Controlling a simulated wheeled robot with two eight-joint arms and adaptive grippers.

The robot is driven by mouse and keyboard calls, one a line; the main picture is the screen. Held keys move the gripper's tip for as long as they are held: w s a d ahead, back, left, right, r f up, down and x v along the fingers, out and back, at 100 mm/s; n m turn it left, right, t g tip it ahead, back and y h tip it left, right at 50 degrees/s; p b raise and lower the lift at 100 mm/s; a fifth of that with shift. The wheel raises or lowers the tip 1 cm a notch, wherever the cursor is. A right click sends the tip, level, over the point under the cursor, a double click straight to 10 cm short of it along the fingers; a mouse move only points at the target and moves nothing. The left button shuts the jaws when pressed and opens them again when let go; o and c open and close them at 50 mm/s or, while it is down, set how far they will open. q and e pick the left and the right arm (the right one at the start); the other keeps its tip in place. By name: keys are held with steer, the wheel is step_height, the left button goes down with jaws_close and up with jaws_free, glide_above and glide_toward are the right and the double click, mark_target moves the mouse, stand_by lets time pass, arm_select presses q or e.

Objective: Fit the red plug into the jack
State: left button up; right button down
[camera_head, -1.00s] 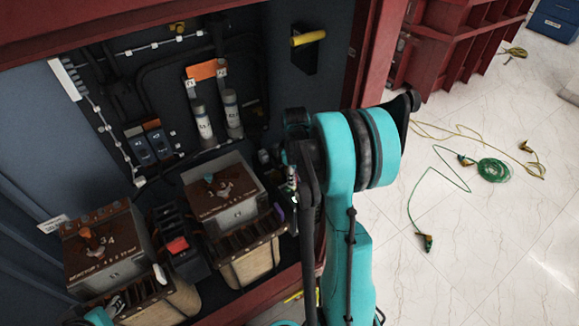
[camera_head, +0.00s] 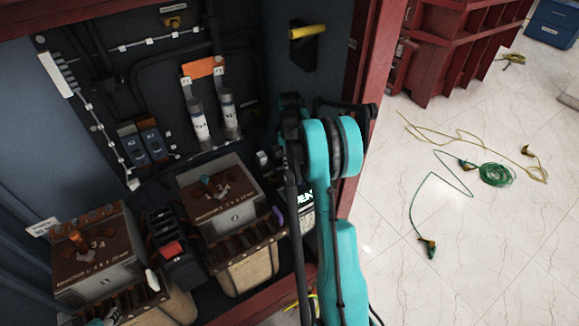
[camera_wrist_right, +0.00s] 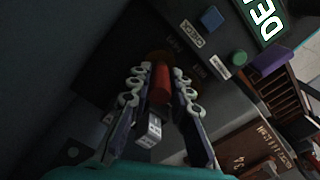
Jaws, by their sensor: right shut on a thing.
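The red plug (camera_wrist_right: 160,84) is between the fingers of my right gripper (camera_wrist_right: 158,92) in the right wrist view. The gripper is shut on it. The plug's far end points at a dark panel (camera_wrist_right: 190,65), close to a dim brownish round spot (camera_wrist_right: 158,57) that may be the jack. I cannot tell whether the plug touches it. In the head view the right gripper is hidden behind my teal arm, beside a box with light lettering (camera_head: 307,196). Only a small grey part that may be my left gripper shows at the bottom left edge.
The panel carries a blue square (camera_wrist_right: 211,17) and a green button (camera_wrist_right: 239,58). Two brown-topped transformers (camera_head: 215,190) (camera_head: 92,245) stand in the cabinet, with a black block with a red part (camera_head: 172,249) between them. Cables (camera_head: 495,174) lie on the floor at right.

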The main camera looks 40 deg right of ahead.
steer(key=shift+f, duration=1.05)
steer(key=shift+f+b, duration=0.2)
steer(key=shift+b, duration=0.15)
steer(key=c, duration=1.4)
jaws_free()
steer(key=shift+r, duration=0.15)
